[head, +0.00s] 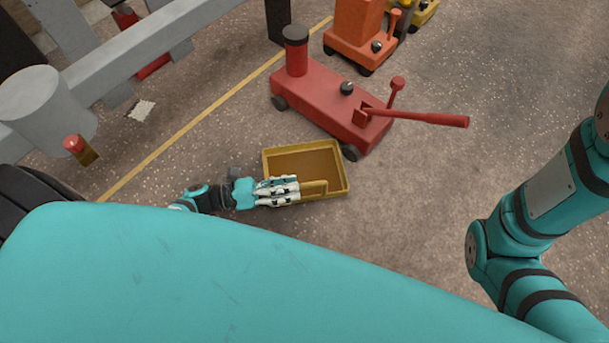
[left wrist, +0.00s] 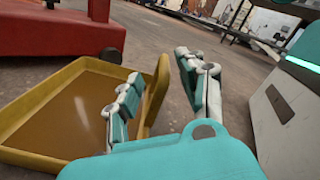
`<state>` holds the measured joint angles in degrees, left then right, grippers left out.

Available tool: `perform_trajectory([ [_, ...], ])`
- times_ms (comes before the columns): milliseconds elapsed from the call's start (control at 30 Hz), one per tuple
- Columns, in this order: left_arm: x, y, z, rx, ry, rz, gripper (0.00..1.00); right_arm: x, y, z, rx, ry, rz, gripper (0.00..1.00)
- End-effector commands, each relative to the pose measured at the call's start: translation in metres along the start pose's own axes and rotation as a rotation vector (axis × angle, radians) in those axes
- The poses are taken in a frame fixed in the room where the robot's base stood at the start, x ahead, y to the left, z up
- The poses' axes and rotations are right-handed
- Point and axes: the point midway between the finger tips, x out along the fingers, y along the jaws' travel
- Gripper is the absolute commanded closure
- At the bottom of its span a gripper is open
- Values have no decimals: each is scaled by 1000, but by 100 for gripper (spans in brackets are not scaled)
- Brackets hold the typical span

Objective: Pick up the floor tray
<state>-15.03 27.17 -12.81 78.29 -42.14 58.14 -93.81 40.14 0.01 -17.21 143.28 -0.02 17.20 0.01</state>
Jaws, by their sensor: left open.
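The floor tray (head: 341,171) is a shallow yellow rectangular tray with a brown inside, lying on the floor. A yellow upright handle (head: 314,188) stands along its near side. My left gripper (head: 298,187) is at that near side, close to the handle. In the left wrist view the tray (left wrist: 32,157) fills the left. The handle (left wrist: 158,88) rises between the two spread fingers of my left gripper (left wrist: 158,70), and the right finger stands clear of it. My right gripper is out of view; only my right arm shows.
A red floor jack (head: 325,103) stands just behind the tray, with one wheel close to its far right corner. An orange jack (head: 355,40) is farther back. Floor to the right is clear.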

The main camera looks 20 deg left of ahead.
Motion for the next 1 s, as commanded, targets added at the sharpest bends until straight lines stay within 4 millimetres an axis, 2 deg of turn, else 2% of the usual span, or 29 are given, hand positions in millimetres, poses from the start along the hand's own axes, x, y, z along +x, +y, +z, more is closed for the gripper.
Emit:
perform_trajectory([
  [200,29,-2,-9,1,-2,-4,60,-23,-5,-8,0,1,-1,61],
  [333,46,-3,-6,1,-2,-2,60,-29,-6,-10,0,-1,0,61],
  [667,52,-5,-4,-1,0,0,61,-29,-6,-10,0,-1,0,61],
  [933,52,-5,-5,0,0,0,96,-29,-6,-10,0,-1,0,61],
  [1000,52,-5,-4,0,0,0,100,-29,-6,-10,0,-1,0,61],
])
